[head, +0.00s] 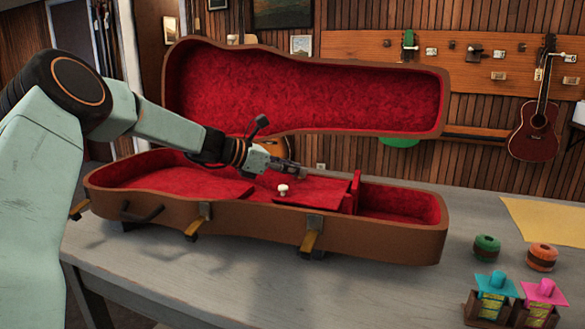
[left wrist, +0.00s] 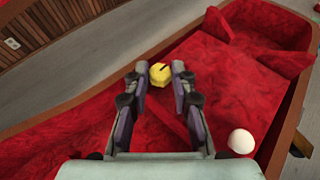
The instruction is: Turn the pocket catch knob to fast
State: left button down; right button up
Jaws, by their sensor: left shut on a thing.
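The open ukulele case (head: 280,229) lies on the bench, brown outside and lined in red plush. Inside it is a red pocket lid (head: 318,187) with a white round knob (head: 283,190), which also shows in the left wrist view (left wrist: 241,141). My left gripper (head: 302,172) reaches into the case. In the left wrist view my left gripper (left wrist: 158,72) is shut on a yellow catch knob (left wrist: 160,75) with a dark line on its top. The line points toward the upper right there. The knob is hidden in the head view. My right gripper is out of view.
The raised case lid (head: 300,93) stands behind my left gripper. Latches (head: 312,232) hang at the case's front. Green (head: 487,246) and orange (head: 541,256) spools and two small stands (head: 492,300) are at the right. Grey bench is bare before the case.

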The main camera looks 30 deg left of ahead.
pick_arm(q)
jog(key=c, duration=1.1)
grip_release()
jog(key=v, duration=0.7)
jog(key=shift+s+r, duration=0.15)
jog(key=shift+s, duration=0.05)
